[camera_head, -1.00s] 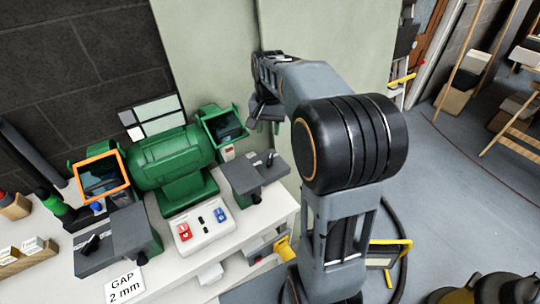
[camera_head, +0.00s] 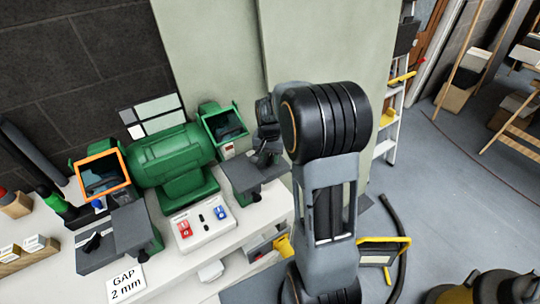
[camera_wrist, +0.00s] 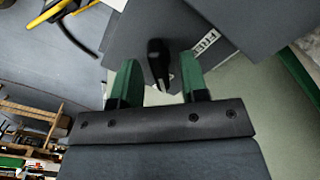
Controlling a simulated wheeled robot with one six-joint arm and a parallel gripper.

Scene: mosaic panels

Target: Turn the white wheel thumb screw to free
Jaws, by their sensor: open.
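A green bench grinder (camera_head: 172,160) stands on the white bench. Its right grey tool rest (camera_head: 245,178) is partly hidden behind my gripper (camera_head: 268,155). My gripper in the wrist view (camera_wrist: 158,82) is open. Its two green-faced fingers lie on either side of the lever in the picture; the lever tip appears between them, with no clear contact. I cannot tell which wheel is white.
The left tool rest (camera_head: 128,230) has its own black lever (camera_head: 92,242). A switch box (camera_head: 203,227) with red and blue switches sits in front of the grinder. A card (camera_head: 125,283) reads GAP 2 mm. A pale green panel (camera_head: 330,50) stands behind my arm.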

